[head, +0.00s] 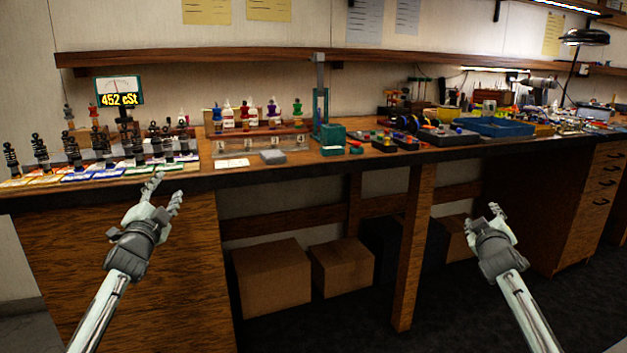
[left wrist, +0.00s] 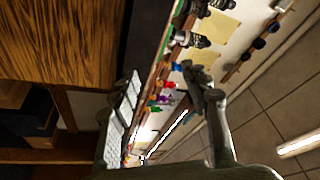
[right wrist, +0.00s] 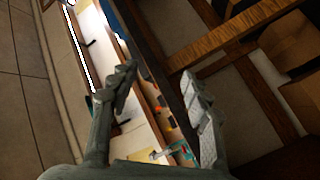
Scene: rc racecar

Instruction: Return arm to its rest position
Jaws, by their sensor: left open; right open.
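My right gripper (head: 501,212) is open and empty in front of the open space under the bench, right of the wooden leg. Its spread fingers show in the right wrist view (right wrist: 158,72). Neither gripper touches anything that I can see.
The wooden workbench (head: 330,168) spans the view. Several black shock absorbers (head: 73,152) stand on coloured cards at its left. A yellow-lit display (head: 119,99) reads 452 cSt. Cardboard boxes (head: 271,276) lie beneath. A blue tray (head: 493,127) sits farther right. The floor before the bench is clear.

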